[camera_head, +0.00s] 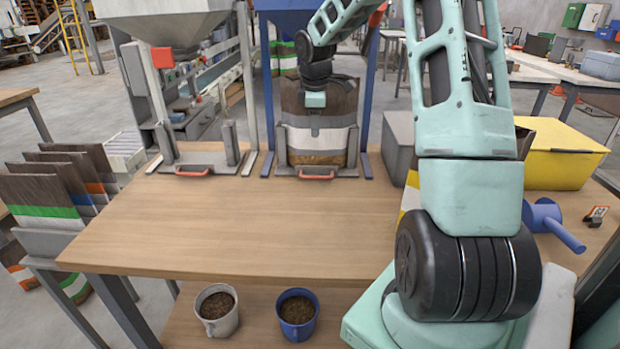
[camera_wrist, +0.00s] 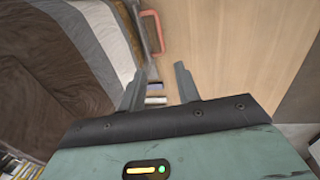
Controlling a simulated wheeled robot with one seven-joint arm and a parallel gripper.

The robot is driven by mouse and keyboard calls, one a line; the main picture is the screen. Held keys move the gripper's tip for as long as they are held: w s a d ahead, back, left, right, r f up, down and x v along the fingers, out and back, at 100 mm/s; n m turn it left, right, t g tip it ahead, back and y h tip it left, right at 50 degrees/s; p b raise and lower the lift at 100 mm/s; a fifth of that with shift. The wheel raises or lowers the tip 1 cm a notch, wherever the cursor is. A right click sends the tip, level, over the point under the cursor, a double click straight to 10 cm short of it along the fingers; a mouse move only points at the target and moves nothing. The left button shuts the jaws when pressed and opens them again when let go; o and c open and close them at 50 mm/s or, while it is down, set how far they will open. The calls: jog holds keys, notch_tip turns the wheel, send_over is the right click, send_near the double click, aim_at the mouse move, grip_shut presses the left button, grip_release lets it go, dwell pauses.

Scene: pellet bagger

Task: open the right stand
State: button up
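The right stand (camera_head: 283,150) is a grey clamp under the blue hopper frame, with a red handle (camera_head: 318,175) at its front. A bag (camera_head: 318,140) with brown, grey and white bands stands upright in it, between its two side posts. My gripper (camera_head: 314,99) is in front of the bag's upper part, and its fingers are hard to make out there. In the wrist view my gripper (camera_wrist: 163,85) has its two fingers apart with nothing between them. The red handle (camera_wrist: 152,28) shows beyond the fingertips, and the bag (camera_wrist: 60,70) fills the left side.
The left stand (camera_head: 200,158) with its own red handle is empty. The wooden table (camera_head: 220,230) is clear in front. Two mugs are below the table's front edge.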

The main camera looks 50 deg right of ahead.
aim_at(315, 176)
jog(key=f, duration=0.5)
jog(key=w+d+f, duration=0.1)
jog(key=f, duration=0.5)
jog(key=w+d+f, duration=0.1)
jog(key=f, duration=0.5)
jog(key=shift+d+b, duration=0.15)
jog(key=shift+b, duration=0.15)
grip_shut()
